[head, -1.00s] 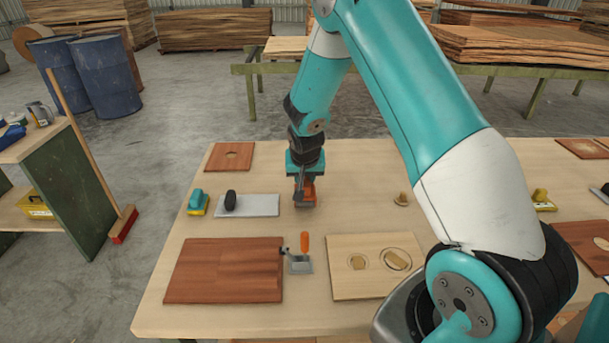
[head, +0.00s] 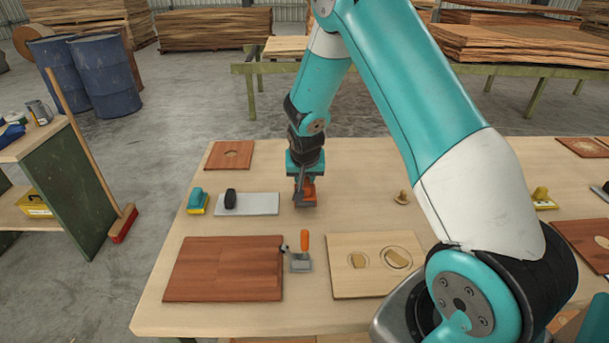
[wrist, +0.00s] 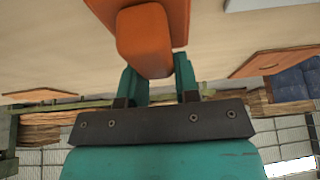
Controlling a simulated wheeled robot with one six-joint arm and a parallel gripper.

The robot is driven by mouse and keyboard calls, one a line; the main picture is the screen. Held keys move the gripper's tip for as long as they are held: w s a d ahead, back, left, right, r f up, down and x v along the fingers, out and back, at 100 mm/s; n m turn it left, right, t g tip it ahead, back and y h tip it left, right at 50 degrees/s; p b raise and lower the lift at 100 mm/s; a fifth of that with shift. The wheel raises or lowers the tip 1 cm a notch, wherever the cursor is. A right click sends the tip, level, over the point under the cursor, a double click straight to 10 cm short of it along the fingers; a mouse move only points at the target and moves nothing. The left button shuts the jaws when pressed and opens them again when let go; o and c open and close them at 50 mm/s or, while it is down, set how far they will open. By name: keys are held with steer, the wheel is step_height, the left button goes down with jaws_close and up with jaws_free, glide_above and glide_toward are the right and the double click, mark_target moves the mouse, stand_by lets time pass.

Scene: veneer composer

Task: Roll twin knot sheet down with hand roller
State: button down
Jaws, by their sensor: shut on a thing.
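The pale sheet with two oval knots (head: 348,285) lies flat at the front middle of the table. Two tan ovals show in it, the right one with a dark outline. My gripper (head: 305,184) is shut on an orange tool (head: 309,194) behind the sheet, low at the tabletop. In the wrist view the orange tool (wrist: 146,35) has a block-like grip between my fingers (wrist: 158,82) and a wider orange part beyond it. Its underside is hidden, so I cannot tell whether it is the hand roller or whether it touches the table.
An orange-handled tool with a grey plate (head: 303,250) lies between the sheet and a red-brown panel (head: 220,270). A grey slab with a black knob (head: 260,205) and a teal-and-yellow block (head: 196,202) stand left. A small tan piece (head: 402,197) lies right.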

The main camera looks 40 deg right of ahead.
steer(key=shift+f+b, duration=0.35)
steer(key=shift+f, duration=0.1)
steer(key=c, duration=0.8)
jaws_free()
steer(key=shift+r+p, duration=2.5)
steer(key=shift+r, duration=1.05)
